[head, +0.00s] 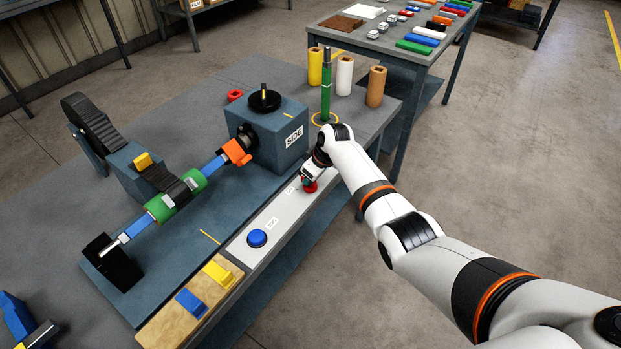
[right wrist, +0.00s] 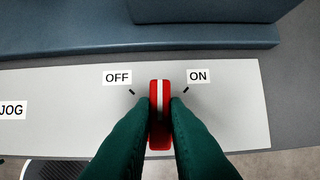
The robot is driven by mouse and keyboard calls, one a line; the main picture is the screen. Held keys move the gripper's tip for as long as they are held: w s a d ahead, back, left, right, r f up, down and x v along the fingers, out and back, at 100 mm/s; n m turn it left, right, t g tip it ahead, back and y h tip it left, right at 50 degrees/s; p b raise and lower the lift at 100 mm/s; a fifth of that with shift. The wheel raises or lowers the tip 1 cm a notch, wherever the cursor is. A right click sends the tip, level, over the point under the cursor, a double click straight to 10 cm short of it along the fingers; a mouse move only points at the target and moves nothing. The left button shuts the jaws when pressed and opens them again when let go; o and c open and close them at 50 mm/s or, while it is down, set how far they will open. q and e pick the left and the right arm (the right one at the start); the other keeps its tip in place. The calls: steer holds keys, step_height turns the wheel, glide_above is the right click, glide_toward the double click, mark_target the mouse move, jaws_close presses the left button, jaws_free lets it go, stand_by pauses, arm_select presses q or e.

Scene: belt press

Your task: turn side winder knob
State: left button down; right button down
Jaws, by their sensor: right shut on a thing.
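The red knob (right wrist: 160,112) with a white stripe sits on the light panel (right wrist: 60,85) between the OFF label (right wrist: 117,77) and the ON label (right wrist: 198,76). Its stripe points straight up in the right wrist view, between the two tick marks. My right gripper (right wrist: 160,120) is shut on the knob, one dark green finger on each side. In the head view the knob (head: 311,187) is partly covered by my right gripper (head: 309,181). Behind it stands the blue-grey box (head: 275,140) labelled SIDE, with a black disc (head: 264,100) on top. My left gripper is not seen.
A blue button (head: 257,238) sits on the same panel, left of the knob. Yellow (head: 219,273) and blue (head: 191,303) rockers are nearer. Green-and-blue rollers (head: 175,196) lie left of the box. Yellow, white and tan cylinders (head: 376,86) and a green post (head: 326,90) stand behind.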

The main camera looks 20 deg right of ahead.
steer(key=shift+w+f+n+y+b, duration=0.1)
steer(key=shift+f+n+y+b, duration=0.15)
steer(key=shift+n+b, duration=0.55)
steer(key=n+g+b, duration=0.1)
steer(key=n+b, duration=0.2)
steer(key=n+g+y+b, duration=0.1)
steer(key=n+b, duration=0.2)
steer(key=shift+b, duration=0.35)
steer(key=shift+r+n+g+b, duration=0.25)
steer(key=shift+n+g+b, duration=0.25)
steer(key=shift+n+b, duration=0.55)
steer(key=c, duration=1.4)
jaws_free()
steer(key=shift+y, duration=0.25)
steer(key=shift+c, duration=0.2)
steer(key=v, duration=1.2)
